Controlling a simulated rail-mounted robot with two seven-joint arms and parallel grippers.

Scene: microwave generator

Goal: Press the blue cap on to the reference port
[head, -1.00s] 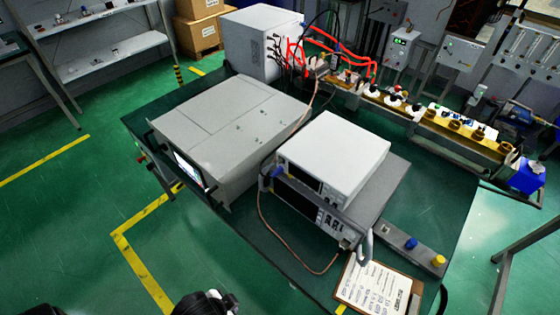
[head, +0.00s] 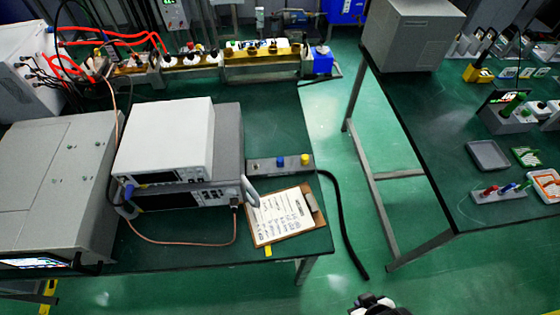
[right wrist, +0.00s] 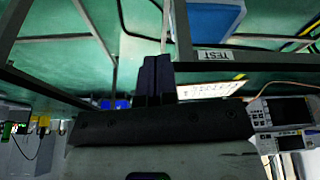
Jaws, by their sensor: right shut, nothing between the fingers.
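A small blue cap (head: 280,162) stands on a grey strip (head: 263,166) at the right end of the near table, beside a yellow cap (head: 305,159). The stacked instruments (head: 165,140) stand left of the strip. A blue connector (head: 128,192) shows at the lower left of their front. I cannot tell which fitting is the reference port. My right gripper (head: 375,302) is at the bottom edge of the head view, well apart from the blue cap. In the right wrist view its fingers (right wrist: 157,78) are shut and empty. My left gripper is out of view.
A clipboard (head: 283,215) lies in front of the strip. A black cable (head: 345,220) hangs off the table's right end. A second table (head: 440,130) with trays and small parts stands to the right, with green floor between.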

